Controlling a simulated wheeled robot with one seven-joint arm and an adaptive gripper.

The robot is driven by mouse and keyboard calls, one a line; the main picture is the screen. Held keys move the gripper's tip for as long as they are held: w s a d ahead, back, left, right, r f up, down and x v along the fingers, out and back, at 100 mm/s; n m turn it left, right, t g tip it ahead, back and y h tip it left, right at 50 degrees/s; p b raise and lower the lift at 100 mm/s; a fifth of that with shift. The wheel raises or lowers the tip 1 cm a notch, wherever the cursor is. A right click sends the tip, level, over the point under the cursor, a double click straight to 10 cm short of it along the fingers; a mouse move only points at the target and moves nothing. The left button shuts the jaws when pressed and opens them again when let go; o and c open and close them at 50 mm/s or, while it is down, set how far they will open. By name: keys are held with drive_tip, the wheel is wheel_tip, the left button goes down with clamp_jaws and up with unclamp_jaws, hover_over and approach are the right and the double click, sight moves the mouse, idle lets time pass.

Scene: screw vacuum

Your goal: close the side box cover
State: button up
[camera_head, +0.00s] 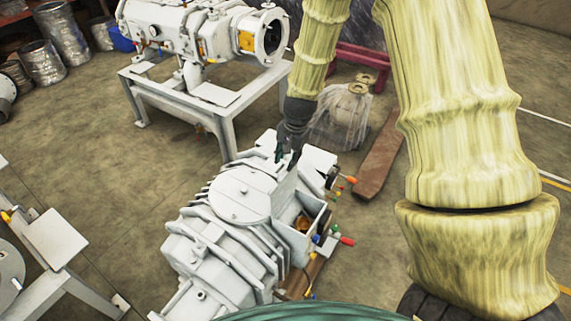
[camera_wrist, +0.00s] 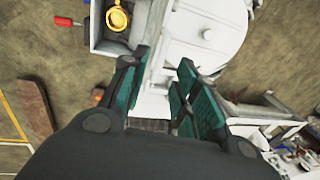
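The side box (camera_head: 299,243) is a pale grey box on the right flank of the white vacuum pump (camera_head: 240,190). It is open, with a brass-coloured part inside. Its cover (camera_head: 286,187) stands raised as a thin plate along the box's left side. My gripper (camera_head: 287,158) is just above the cover's upper end, pointing down. In the wrist view, the gripper (camera_wrist: 163,62) is open, with green-padded fingers apart. The cover's narrow edge (camera_wrist: 155,50) runs between them, nearer the left finger; contact cannot be told. The box (camera_wrist: 99,38) shows at the upper left.
Red-tipped and coloured handles (camera_head: 346,241) stick out right of the box. A second white pump (camera_head: 190,30) stands on a metal frame behind. A white stand (camera_head: 55,240) is at the left. A brown beam (camera_head: 379,160) lies on the floor at right.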

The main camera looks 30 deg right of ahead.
sight(285, 168)
drive_tip(key=shift+w+a+f, duration=0.1)
drive_tip(key=shift+w+f, duration=0.05)
drive_tip(key=shift+f, duration=0.75)
drive_tip(key=shift+w+a+f, duration=0.1)
drive_tip(key=shift+f, duration=0.75)
clamp_jaws()
